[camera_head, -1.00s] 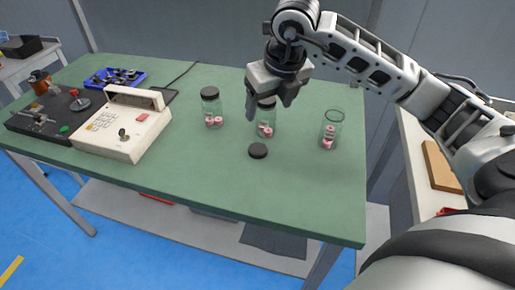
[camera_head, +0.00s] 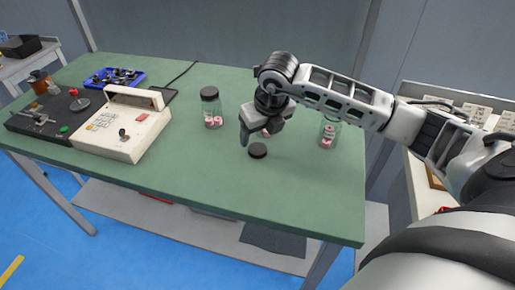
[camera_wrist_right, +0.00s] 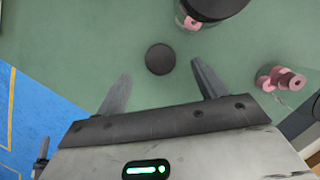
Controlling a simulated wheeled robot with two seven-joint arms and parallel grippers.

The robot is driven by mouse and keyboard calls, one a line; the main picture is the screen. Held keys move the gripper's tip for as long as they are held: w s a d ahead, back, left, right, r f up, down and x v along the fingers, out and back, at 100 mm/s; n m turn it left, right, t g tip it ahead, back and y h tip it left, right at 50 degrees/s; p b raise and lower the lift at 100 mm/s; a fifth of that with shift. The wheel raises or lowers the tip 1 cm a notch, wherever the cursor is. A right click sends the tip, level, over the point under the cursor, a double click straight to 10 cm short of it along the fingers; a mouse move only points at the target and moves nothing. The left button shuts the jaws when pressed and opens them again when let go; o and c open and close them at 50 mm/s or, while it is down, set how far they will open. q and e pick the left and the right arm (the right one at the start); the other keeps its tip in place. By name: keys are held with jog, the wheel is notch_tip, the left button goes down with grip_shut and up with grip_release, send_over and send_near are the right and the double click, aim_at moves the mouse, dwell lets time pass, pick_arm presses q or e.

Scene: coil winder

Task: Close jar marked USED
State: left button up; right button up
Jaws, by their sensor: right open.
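A loose black lid (camera_head: 257,151) lies flat on the green table; it also shows in the right wrist view (camera_wrist_right: 160,59). My right gripper (camera_head: 257,136) is open and empty above the lid, whose disc shows between and just beyond the fingertips (camera_wrist_right: 161,72). An open glass jar (camera_head: 328,133) with pink-and-white spools stands to the right, partly behind my arm; its spools show in the wrist view (camera_wrist_right: 281,80). A middle jar with a black lid (camera_wrist_right: 212,6) is mostly hidden by my gripper in the head view. I cannot read any jar's marking. My left gripper is out of view.
A black-lidded jar (camera_head: 211,108) with spools stands left of my gripper. The cream winder console (camera_head: 122,128), a dark machine base (camera_head: 48,115) and a blue tray (camera_head: 114,78) fill the table's left side. The table's front right is clear.

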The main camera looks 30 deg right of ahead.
aim_at(258, 148)
jog(key=x, duration=0.5)
jog(key=shift+s+f+p, duration=0.15)
jog(key=shift+s+p, duration=0.15)
jog(key=shift+p, duration=0.1)
jog(key=c, duration=1)
